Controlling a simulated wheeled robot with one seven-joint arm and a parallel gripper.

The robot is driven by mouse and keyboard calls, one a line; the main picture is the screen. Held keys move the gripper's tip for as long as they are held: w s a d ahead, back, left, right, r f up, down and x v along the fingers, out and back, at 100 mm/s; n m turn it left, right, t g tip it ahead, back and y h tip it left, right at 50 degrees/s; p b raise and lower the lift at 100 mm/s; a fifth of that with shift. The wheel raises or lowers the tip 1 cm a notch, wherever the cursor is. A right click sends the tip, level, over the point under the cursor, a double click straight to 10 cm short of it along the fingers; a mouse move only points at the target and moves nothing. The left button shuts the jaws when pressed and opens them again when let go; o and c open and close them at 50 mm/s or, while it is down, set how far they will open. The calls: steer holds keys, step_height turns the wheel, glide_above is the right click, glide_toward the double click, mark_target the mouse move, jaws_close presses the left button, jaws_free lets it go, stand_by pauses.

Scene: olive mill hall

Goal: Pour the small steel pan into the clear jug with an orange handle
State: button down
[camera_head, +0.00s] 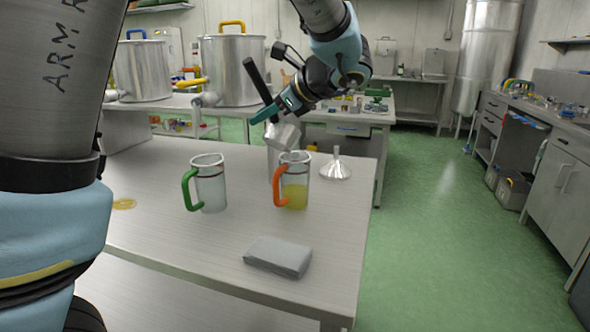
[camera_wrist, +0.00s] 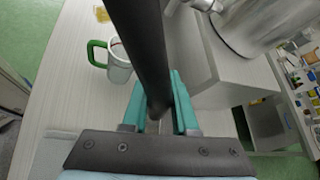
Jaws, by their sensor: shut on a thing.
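The small steel pan (camera_head: 283,137) is held tilted above the clear jug with an orange handle (camera_head: 294,184), its lip over or close to the jug's mouth. The jug stands upright on the table and holds yellow liquid in its lower part. My gripper (camera_head: 276,110) is shut on the pan's long dark handle, which sticks up to the upper left. In the wrist view the dark handle (camera_wrist: 140,45) runs between the teal fingers of my gripper (camera_wrist: 160,105). The pan's bowl and the orange-handled jug are hidden there. I cannot tell if liquid is flowing.
A clear jug with a green handle (camera_head: 209,184) stands to the left. A steel funnel (camera_head: 336,168) is right of the orange-handled jug. A grey folded cloth or pad (camera_head: 278,256) lies in front. A steel container (camera_head: 272,165) stands behind.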

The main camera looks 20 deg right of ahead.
steer(key=s+a+f+n+t+h+b, duration=0.2)
steer(key=a+b, duration=0.5)
steer(key=b, duration=1.4)
step_height(320, 180, down, 4)
steer(key=s+n+h, duration=0.1)
steer(key=n+h, duration=0.1)
steer(key=shift+s+r+n+t+b, duration=0.2)
steer(key=shift+s+n+t+b, duration=0.1)
steer(key=shift+n+t, duration=0.1)
steer(key=shift+a+r, duration=0.1)
